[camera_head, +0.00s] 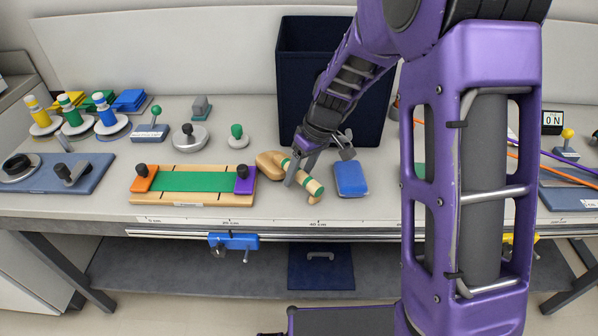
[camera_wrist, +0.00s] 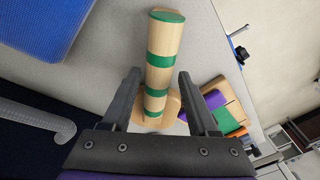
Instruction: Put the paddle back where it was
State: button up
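The paddle (camera_head: 268,160) is pale wood with a rounded head and a round handle banded in green. It lies on the bench in the middle of the head view, its handle pointing toward the front right. In the wrist view, the handle (camera_wrist: 160,60) runs up between the fingers, showing its green end cap. My gripper (camera_head: 301,175) is over the handle from above. In the wrist view my gripper (camera_wrist: 160,78) is open, one finger each side of the handle, with gaps showing. The fingers partly hide the paddle in the head view.
A blue block (camera_head: 350,179) lies close to the right of the paddle. A wooden board with a green strip (camera_head: 193,182) stands to the left. A dark navy bin (camera_head: 303,60) stands behind. Knobbed fixtures and colored pegs fill the left bench. My arm hides part of the right side.

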jog(key=shift+o, duration=0.2)
jog(key=shift+r, duration=0.15)
jog(key=shift+r+p, duration=0.3)
jog(key=shift+p, duration=0.05)
jog(key=p+v, duration=0.2)
jog(key=v, duration=1)
